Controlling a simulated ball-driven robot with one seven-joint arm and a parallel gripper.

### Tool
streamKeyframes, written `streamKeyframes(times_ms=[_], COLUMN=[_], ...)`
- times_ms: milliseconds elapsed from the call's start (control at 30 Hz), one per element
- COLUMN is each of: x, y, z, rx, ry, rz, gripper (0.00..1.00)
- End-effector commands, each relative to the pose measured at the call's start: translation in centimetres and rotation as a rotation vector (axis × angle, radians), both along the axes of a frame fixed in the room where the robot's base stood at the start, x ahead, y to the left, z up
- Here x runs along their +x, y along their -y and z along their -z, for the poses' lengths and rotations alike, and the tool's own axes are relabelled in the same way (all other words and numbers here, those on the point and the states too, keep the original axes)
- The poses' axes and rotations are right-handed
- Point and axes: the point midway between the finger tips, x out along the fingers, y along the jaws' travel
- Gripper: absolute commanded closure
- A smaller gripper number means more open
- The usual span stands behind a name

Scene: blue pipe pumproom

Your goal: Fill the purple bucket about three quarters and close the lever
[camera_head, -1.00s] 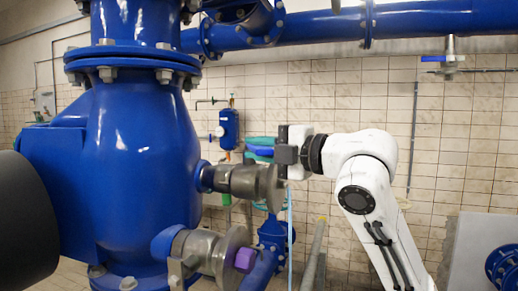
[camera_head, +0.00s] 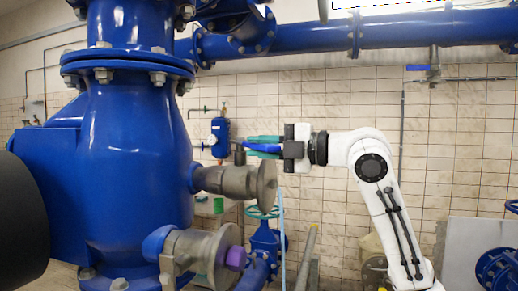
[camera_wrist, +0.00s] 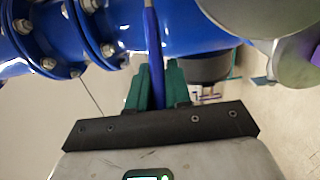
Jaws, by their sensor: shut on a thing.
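My gripper (camera_head: 262,147) has green fingers, shut on the blue lever (camera_wrist: 153,60), which lies between them in the wrist view. In the head view the lever runs left toward a small fitting above the upper grey metal outlet (camera_head: 238,182). A thin, pale blue vertical streak (camera_head: 282,235), looking like water, hangs right of that outlet; its lower end is out of view. No purple bucket can be made out. A small purple piece (camera_head: 235,257) sits at the lower grey flange (camera_head: 212,258); I cannot tell whether it belongs to a bucket.
A large blue pump body (camera_head: 130,170) fills the left side. A blue pipe (camera_head: 420,30) crosses above. A pale slanted panel (camera_head: 470,240) is at right. The tiled wall is behind.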

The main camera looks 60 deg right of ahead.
Motion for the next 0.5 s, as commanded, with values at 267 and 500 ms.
streamKeyframes(times_ms=[267,500], x=[0.02,-0.06], y=[0.03,0.02], z=[0.1,0.06], rx=[0.0,0.0], ry=[-0.002,-0.001], rz=[0.002,0.002], gripper=[0.61,0.61])
